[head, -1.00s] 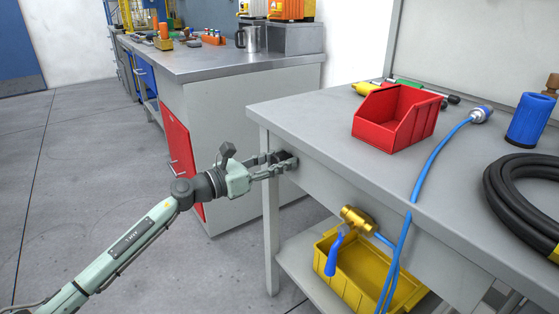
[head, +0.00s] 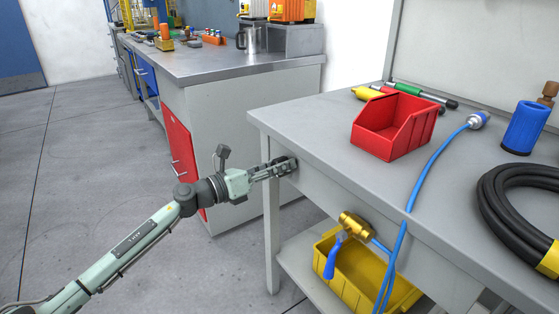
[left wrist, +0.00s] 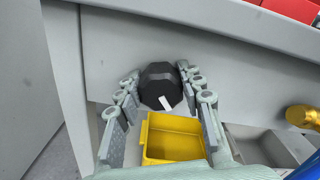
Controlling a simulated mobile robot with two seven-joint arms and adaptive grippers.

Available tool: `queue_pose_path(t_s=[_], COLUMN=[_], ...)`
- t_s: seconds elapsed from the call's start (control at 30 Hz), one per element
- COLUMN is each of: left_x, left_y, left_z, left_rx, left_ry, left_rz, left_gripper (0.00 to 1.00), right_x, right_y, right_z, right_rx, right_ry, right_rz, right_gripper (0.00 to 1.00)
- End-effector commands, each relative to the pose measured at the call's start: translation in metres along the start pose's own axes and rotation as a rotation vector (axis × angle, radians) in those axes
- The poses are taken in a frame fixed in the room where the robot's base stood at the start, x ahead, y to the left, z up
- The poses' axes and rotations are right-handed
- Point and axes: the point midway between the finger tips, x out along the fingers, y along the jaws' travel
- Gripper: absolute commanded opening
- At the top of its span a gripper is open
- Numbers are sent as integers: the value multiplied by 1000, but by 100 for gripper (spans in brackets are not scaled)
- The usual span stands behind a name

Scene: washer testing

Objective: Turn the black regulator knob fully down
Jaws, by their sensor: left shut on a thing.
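The black regulator knob (left wrist: 158,82) sits on the grey front panel below the bench top. It is faceted, and its white mark (left wrist: 166,103) lies on the lower part of its face in the left wrist view. My left gripper (head: 284,166) reaches the panel near the bench's left corner. In the left wrist view its two fingers (left wrist: 159,88) stand on either side of the knob and are shut on it. In the head view the fingers hide most of the knob. My right gripper is not in view.
A brass valve (head: 354,226) with a blue handle is on the panel to the right, above a yellow bin (head: 330,243). A blue hose (head: 405,220) hangs over the bench edge. A red bin (head: 385,141) stands on the bench top (head: 320,125). Open floor lies left.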

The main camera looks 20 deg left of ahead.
Motion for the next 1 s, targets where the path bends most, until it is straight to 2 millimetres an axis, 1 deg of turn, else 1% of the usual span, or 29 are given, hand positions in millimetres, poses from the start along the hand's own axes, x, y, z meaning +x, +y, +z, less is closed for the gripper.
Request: queue_pose_path(t_s=[0.03, 0.33, 0.6, 0.8, 1.0], left_x=[0, 0, 0, 0, 1], left_y=[-1, 0, 1, 2, 2], left_z=[4, 4, 3, 2, 1], left_rx=[-38, -296, -544, -698, -807], left_ry=[-2, -1, -1, -2, -2], left_rz=[0, 1, 0, -1, -1], left_gripper=[9, 9, 9, 9, 9], right_x=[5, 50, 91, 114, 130], right_y=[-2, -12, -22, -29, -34], right_z=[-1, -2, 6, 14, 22], right_rx=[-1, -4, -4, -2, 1], right_ry=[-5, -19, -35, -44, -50], right_rz=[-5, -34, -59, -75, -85], right_gripper=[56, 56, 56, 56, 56])
